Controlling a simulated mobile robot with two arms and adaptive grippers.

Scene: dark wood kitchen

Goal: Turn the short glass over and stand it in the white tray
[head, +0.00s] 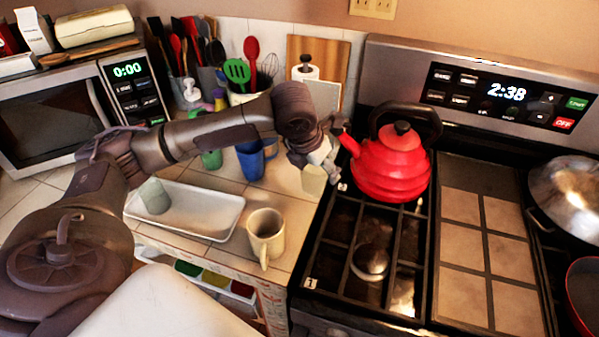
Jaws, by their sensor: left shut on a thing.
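My left gripper (322,166) is shut on a small pale yellowish glass (314,181), to the left of the red kettle. The glass hangs below the fingers, close to the stove's left edge. I cannot tell which way its mouth faces. The white tray (215,218) lies on the tiled counter to the left of the gripper, partly behind my arm. A grey-green cup (155,196) stands at the tray's left end; the middle and right of the tray are bare. My right gripper is not in view.
A cream mug (265,236) stands between tray and stove. A blue mug (251,160) and a green cup (211,158) stand behind the tray. The red kettle (390,165) sits on the stove close to the gripper. A microwave (50,110) stands at left.

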